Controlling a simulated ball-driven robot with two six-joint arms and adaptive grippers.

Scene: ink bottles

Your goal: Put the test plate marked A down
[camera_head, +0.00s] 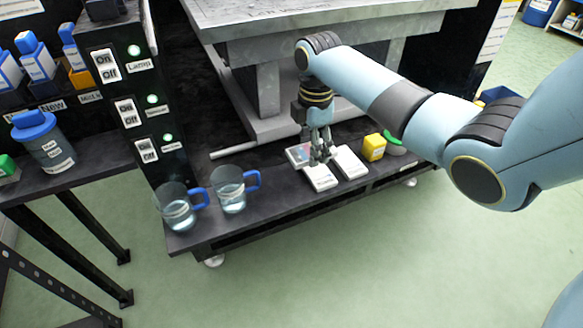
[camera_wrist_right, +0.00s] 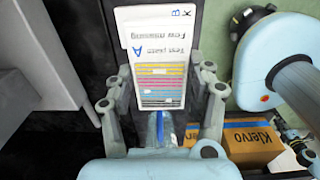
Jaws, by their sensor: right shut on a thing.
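My right gripper (camera_head: 321,158) points down over the low dark shelf, close to several flat white plates. In the right wrist view, the test plate marked A (camera_wrist_right: 157,82) lies between the fingers of my right gripper (camera_wrist_right: 158,92), which is shut on it. The plate is white with coloured stripes and a blue A, and its print reads upside down. In the head view, a plate with coloured patches (camera_head: 298,155) shows just left of the fingers. Two white plates (camera_head: 320,178) and (camera_head: 350,163) are at the gripper's front and right. I cannot tell whether the held plate touches the shelf. My left gripper is out of view.
Two glass mugs with blue handles (camera_head: 229,190) and (camera_head: 178,208) stand at the shelf's left end. A yellow container (camera_head: 374,147) and a green-topped one (camera_head: 393,142) stand right of the plates. A grey table (camera_head: 310,35) overhangs behind. A Klervo box (camera_wrist_right: 250,140) shows in the wrist view.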

